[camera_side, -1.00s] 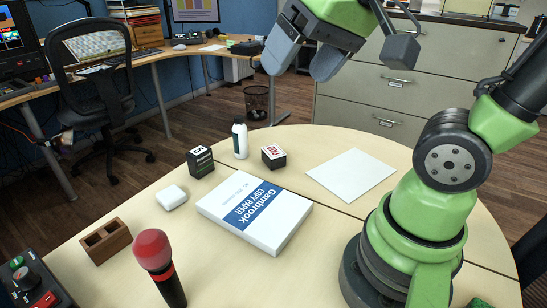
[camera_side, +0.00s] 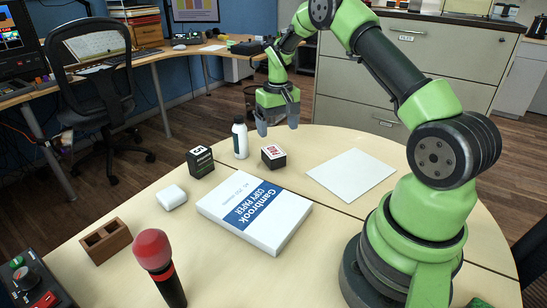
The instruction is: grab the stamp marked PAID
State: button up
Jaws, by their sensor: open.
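A small dark block with a white top and red marking (camera_side: 273,157) sits on the round table, right of a white bottle; its lettering is too small to read for certain, but it looks like the PAID stamp. A second dark block with a white top and a black figure (camera_side: 200,162) stands left of the bottle. My gripper (camera_side: 277,125) is open and empty, fingers pointing down, above and slightly behind the red-marked block in the picture. It touches nothing.
The white bottle (camera_side: 240,139) stands close left of the red-marked block. A copy paper pack (camera_side: 255,212), a white sheet (camera_side: 352,174), a white case (camera_side: 172,197), a wooden holder (camera_side: 106,242) and a red-topped microphone (camera_side: 156,262) are also on the table (camera_side: 330,250).

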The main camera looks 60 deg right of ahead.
aim_at(275, 152)
jog(key=f, duration=0.9)
jog(key=shift+w+a+f, duration=0.2)
jog(key=shift+w+a, duration=0.05)
jog(key=shift+c, duration=0.5)
jog(key=c, duration=0.9)
